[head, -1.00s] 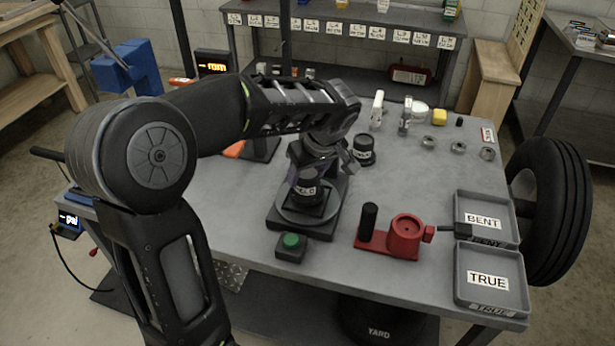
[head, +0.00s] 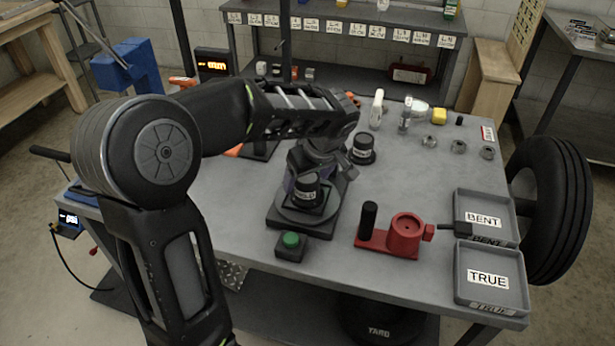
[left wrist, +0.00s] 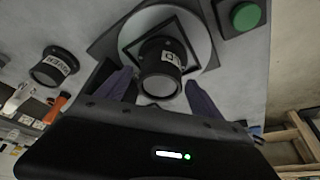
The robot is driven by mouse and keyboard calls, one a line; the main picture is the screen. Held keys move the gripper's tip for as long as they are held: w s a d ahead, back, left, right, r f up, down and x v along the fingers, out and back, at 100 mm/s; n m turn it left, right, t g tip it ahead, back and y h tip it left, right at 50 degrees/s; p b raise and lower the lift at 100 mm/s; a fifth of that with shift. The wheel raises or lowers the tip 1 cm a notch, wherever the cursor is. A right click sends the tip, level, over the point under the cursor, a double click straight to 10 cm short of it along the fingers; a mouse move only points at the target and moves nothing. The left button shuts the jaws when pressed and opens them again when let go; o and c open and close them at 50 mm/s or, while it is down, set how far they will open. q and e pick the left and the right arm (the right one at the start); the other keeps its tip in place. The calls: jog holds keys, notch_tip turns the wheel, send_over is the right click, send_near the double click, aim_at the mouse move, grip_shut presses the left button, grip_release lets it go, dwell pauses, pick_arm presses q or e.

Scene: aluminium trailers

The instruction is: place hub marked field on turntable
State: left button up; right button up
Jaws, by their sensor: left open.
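A black hub (head: 307,188) with a partly hidden white label, its last letters apparently "LD", stands upright over the dark square in the middle of the grey turntable (head: 283,216). It also shows in the left wrist view (left wrist: 161,68), on the turntable's round disc (left wrist: 133,32). My left gripper (left wrist: 163,96) is open, its fingers apart on either side of the hub's near part. In the head view this gripper (head: 318,172) is just behind and above the hub, partly hidden by its own wrist. My right gripper is not in view.
A second labelled hub (head: 363,149) stands behind the turntable. A green button box (head: 291,246) is in front, and a red fixture (head: 405,236) is to the right. Trays marked BENT (head: 484,193) and TRUE (head: 491,302) sit at the right edge. Several nuts lie at the back right.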

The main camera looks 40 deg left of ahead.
pick_arm(q)
jog(key=v, duration=1.2)
jog(key=shift+r, duration=0.15)
dwell(0.3)
